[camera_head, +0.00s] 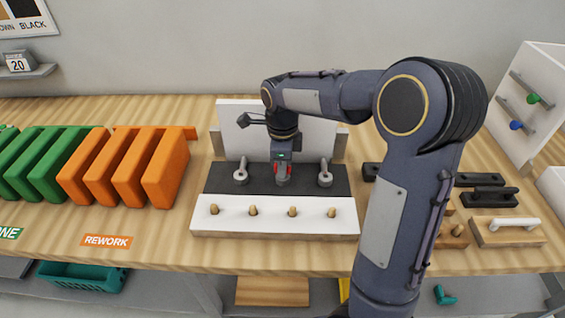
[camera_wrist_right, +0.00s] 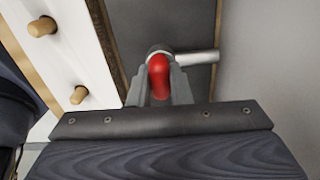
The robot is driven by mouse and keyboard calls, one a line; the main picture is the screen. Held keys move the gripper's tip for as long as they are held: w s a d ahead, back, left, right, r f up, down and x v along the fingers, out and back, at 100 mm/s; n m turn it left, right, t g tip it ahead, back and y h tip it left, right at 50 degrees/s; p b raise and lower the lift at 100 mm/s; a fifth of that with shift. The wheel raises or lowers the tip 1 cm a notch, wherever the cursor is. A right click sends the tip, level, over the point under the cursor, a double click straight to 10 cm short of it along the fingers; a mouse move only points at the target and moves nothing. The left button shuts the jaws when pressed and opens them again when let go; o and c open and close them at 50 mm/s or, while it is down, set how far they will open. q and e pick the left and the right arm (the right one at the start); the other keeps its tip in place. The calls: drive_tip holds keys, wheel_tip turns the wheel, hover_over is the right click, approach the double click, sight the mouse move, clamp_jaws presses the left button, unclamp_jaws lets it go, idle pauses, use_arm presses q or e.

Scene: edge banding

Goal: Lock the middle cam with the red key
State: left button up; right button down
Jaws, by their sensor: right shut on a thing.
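My right gripper (camera_head: 281,178) is over the middle of the dark strip on the white jig. It is shut on the red key (camera_head: 281,171), which stands between the fingers. In the right wrist view the red key (camera_wrist_right: 159,75) is between the fingertips, and a grey metal cam (camera_wrist_right: 195,58) shows just beyond it, with its arm pointing to the right. Whether the key is seated in this middle cam cannot be told. A left cam (camera_head: 241,173) and a right cam (camera_head: 325,174) stand on either side. My left gripper is not in view.
The jig's white front board (camera_head: 275,222) carries several wooden pegs. Orange panels (camera_head: 128,167) and green panels (camera_head: 45,165) stand at the left. Dark handled blocks (camera_head: 488,195) and a wooden block with a white handle (camera_head: 508,230) lie at the right.

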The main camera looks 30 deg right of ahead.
drive_tip(key=shift+m, duration=0.4)
drive_tip(key=shift+w+r, duration=0.1)
drive_tip(key=shift+r, duration=0.05)
drive_tip(key=shift+r+p, duration=2.8)
drive_tip(key=shift+r, duration=0.1)
drive_tip(key=shift+f, duration=0.1)
